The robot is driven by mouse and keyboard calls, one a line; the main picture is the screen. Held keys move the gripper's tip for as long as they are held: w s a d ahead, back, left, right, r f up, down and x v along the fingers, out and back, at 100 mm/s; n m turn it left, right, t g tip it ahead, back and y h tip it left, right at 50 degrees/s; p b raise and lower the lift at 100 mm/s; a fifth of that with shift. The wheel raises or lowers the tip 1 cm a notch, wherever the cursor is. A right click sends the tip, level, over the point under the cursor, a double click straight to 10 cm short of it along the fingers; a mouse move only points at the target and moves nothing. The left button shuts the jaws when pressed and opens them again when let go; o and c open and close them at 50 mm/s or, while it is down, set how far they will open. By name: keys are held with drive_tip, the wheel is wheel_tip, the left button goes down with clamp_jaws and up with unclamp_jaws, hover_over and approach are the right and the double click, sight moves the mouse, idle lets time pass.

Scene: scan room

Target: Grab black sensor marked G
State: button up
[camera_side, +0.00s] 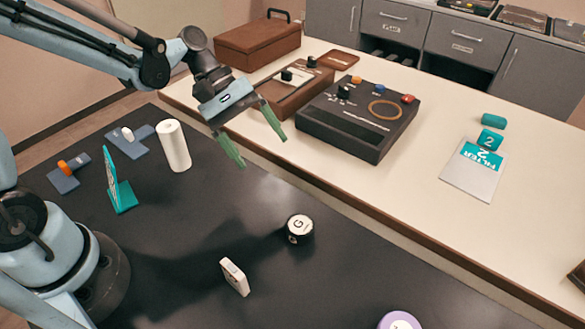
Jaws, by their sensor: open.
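The black sensor marked G (299,229) is a short black cylinder with a white top that bears the letter G. It stands upright on the dark table near the middle of the side view. My gripper (257,143) has two green fingers spread apart with nothing between them. It hangs above and to the upper left of the sensor, clearly apart from it, near the edge between the dark table and the pale counter.
A white block (234,277) stands left of and nearer than the sensor. A purple-rimmed round item (399,320) sits at the bottom edge. A white cylinder (173,146) and teal stand (118,182) are at left. A black console (357,118) rests on the pale counter.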

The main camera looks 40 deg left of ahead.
sight(295, 218)
drive_tip(key=f+n+g+h, duration=0.1)
drive_tip(key=f+g+h, duration=0.1)
drive_tip(key=d+f+n+g+h, duration=0.1)
drive_tip(key=f+n+g+h, duration=0.1)
drive_tip(key=shift+f+h, duration=0.3)
drive_tip(key=shift+f, duration=0.1)
drive_tip(key=shift+d+f+n, duration=0.1)
drive_tip(key=shift+d+n, duration=0.1)
drive_tip(key=shift+n, duration=0.1)
drive_tip(key=x, duration=1.1)
drive_tip(key=shift+s+d+f, duration=0.25)
drive_tip(key=shift+s, duration=0.15)
drive_tip(key=c, duration=1.2)
